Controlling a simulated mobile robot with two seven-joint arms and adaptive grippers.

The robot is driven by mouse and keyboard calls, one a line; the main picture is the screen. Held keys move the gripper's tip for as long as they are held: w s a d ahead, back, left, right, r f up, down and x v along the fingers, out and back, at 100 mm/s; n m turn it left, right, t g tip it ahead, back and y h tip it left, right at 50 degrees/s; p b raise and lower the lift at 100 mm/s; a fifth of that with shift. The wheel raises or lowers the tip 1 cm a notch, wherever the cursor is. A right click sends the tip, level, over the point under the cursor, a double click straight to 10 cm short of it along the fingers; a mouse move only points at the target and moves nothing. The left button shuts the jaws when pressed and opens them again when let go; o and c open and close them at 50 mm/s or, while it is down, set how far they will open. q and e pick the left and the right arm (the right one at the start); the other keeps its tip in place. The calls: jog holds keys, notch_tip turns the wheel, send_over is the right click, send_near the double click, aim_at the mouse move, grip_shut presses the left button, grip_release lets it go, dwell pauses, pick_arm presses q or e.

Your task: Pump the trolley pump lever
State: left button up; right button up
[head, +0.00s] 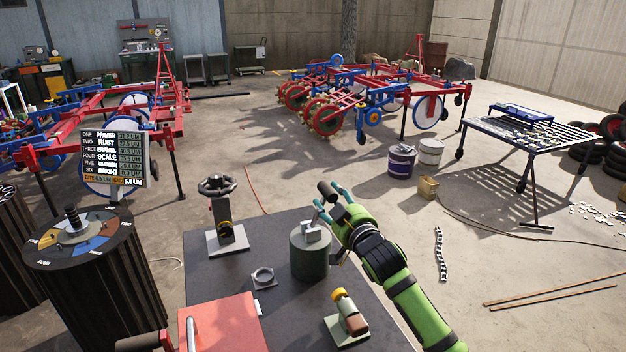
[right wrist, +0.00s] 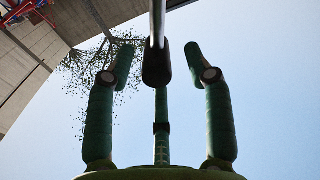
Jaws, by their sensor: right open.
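The pump (head: 310,258) is a dark green cylinder with a pale grey block on top, standing on the dark trolley top (head: 215,300). Its lever has a black grip (head: 327,189) that shows above the block, beside my right gripper's fingertips. My right gripper (head: 333,201), on a green arm from the lower right, is open. In the right wrist view the lever's metal rod and dark grip (right wrist: 157,66) lie between the spread fingers, with side gaps visible. I cannot tell whether the third, middle finger behind it touches the grip. My left gripper is not in view.
A handwheel stand (head: 222,215), a small grey ring fitting (head: 262,278) and a brown-and-yellow fitting (head: 349,312) share the trolley top. A red box (head: 220,322) stands at the front left. A drum with a coloured dial (head: 80,232) is further left. Floor right of the trolley is mostly clear.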

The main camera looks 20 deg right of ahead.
aim_at(324, 187)
jog(key=shift+w+d+f, duration=0.1)
jog(key=shift+w+d, duration=0.05)
jog(key=shift+d, duration=0.3)
jog(key=w, duration=0.2)
jog(key=shift+w+r+p, duration=0.25)
jog(key=shift+w+p, duration=0.05)
jog(key=shift+p, duration=0.05)
jog(key=shift+w+f, duration=0.1)
jog(key=shift+w, duration=1)
jog(key=shift+w+d, duration=0.1)
jog(key=shift+w, duration=0.2)
jog(key=shift+w+f, duration=0.1)
jog(key=shift+w, duration=0.35)
grip_shut()
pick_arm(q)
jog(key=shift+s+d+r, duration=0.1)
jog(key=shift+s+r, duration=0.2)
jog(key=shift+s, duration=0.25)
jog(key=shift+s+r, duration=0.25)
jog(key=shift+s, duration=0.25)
